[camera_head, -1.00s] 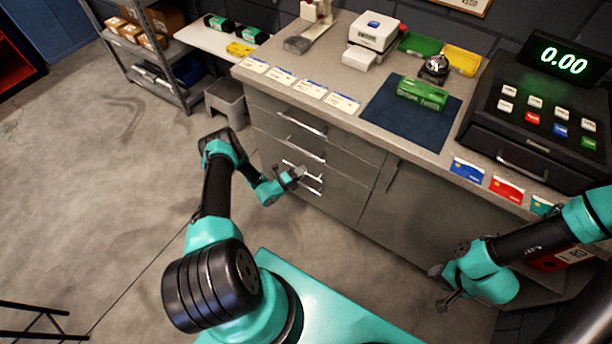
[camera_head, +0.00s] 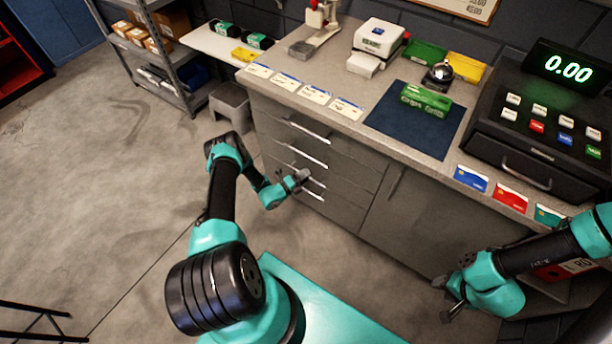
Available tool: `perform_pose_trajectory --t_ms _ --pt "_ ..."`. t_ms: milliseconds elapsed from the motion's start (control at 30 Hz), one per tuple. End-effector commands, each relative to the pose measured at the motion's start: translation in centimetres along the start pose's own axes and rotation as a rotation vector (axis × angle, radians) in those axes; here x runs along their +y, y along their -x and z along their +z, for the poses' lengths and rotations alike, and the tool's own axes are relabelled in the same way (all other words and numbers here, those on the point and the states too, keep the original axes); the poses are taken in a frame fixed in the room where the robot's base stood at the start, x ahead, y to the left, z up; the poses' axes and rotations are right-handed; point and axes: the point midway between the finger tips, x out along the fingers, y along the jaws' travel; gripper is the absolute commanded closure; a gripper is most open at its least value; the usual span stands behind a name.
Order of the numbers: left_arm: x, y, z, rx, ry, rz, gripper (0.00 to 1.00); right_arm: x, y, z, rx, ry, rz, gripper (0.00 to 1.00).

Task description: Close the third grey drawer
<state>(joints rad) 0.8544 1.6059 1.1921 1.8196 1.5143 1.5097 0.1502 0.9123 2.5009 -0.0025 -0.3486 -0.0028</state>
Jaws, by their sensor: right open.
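The grey drawer unit (camera_head: 345,199) is under the counter, with several drawers stacked at its left end, each with a bright bar handle. The upper two handles (camera_head: 308,132) show clearly. The third grey drawer (camera_head: 283,164) is lower in the stack, partly covered by my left gripper. Whether it sticks out is hard to tell from above. My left gripper (camera_head: 303,177) is at the front of the lower drawers, close to the third handle; its fingers are too small to read and contact is unclear. My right gripper (camera_head: 446,301) is open and empty, low in front of the cabinet at right.
The counter holds a blue mat (camera_head: 394,133), a green box (camera_head: 426,98), a bell (camera_head: 438,76) and a cash register (camera_head: 510,153). A grey stool (camera_head: 231,103) stands left of the drawers.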

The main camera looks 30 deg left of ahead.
Motion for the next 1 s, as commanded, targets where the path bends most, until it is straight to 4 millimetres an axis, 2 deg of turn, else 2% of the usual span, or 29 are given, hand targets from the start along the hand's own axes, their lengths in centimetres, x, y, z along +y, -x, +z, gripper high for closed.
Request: perform_pose_trajectory --t_ms 267,800,1000 --pt "0.0 3.4 0.1 -0.003 0.001 0.002 0.63 0.0 0.0 0.0 0.000 0.000 0.000 0.57" --pt "0.0 13.7 0.1 -0.003 0.000 0.001 0.63 0.0 0.0 0.0 0.000 0.000 0.000 0.57" --pt "0.0 16.4 0.0 -0.001 0.000 0.001 0.63 0.0 0.0 0.0 0.000 0.000 0.000 0.57"
